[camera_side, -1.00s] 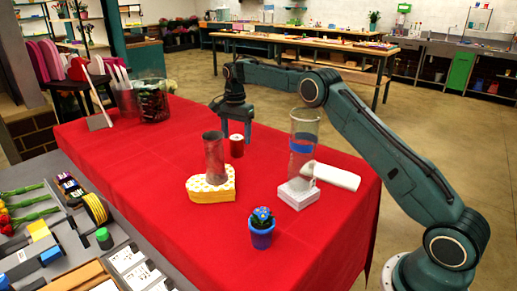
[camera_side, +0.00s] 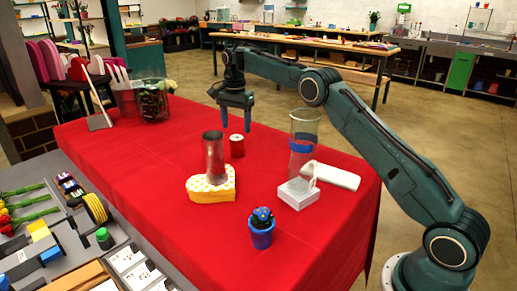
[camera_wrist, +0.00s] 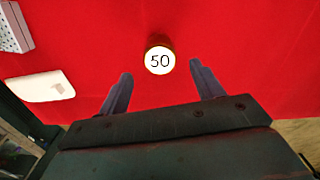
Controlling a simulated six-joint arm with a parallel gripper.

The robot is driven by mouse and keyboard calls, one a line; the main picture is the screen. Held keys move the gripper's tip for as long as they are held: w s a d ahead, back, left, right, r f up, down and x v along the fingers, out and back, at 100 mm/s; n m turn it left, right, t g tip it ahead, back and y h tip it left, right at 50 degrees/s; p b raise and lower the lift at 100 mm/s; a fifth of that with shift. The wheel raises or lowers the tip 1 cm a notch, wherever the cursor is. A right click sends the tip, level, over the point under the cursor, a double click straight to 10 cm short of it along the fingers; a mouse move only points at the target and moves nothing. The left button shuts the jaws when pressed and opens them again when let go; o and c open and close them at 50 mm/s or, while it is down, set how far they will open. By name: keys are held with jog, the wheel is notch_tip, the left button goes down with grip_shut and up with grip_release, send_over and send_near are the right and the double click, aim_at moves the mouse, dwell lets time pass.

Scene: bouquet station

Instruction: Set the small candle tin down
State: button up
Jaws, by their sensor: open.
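The small candle tin (camera_side: 237,146) is red with a pale top and stands upright on the red tablecloth, just right of a grey metal cylinder. In the wrist view its round top (camera_wrist: 160,61) shows the number 50. My gripper (camera_side: 236,126) is open and empty, above the tin and apart from it. In the wrist view the two fingers (camera_wrist: 161,85) are spread, with the tin beyond their tips, roughly midway between them.
A clear glass vase with a blue band (camera_side: 303,142), a white box (camera_side: 299,194), a white flat object (camera_side: 335,176) and a blue flowerpot (camera_side: 261,235) stand nearby.

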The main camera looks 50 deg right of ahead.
jog(key=shift+r, duration=0.1)
jog(key=s+a+r+n+t, duration=0.1)
jog(key=s+a+r+n, duration=0.3)
jog(key=s+r, duration=0.45)
jog(key=s+a+r+n+t, duration=0.2)
jog(key=s+a+r+n, duration=0.2)
jog(key=s+r, duration=0.5)
jog(key=s+a+f+n+t, duration=0.1)
jog(key=s+f+n, duration=0.1)
jog(key=s, duration=0.7)
jog(key=s+a+f+n, duration=0.1)
jog(key=s+f+n, duration=0.2)
jog(key=s, duration=0.6)
jog(key=s+a+f+n+t, duration=0.1)
jog(key=s+a+f+n, duration=0.1)
jog(key=s, duration=0.7)
jog(key=shift+f+n+t, duration=0.3)
jog(key=shift+f+n, duration=0.1)
jog(key=shift+f, duration=0.35)
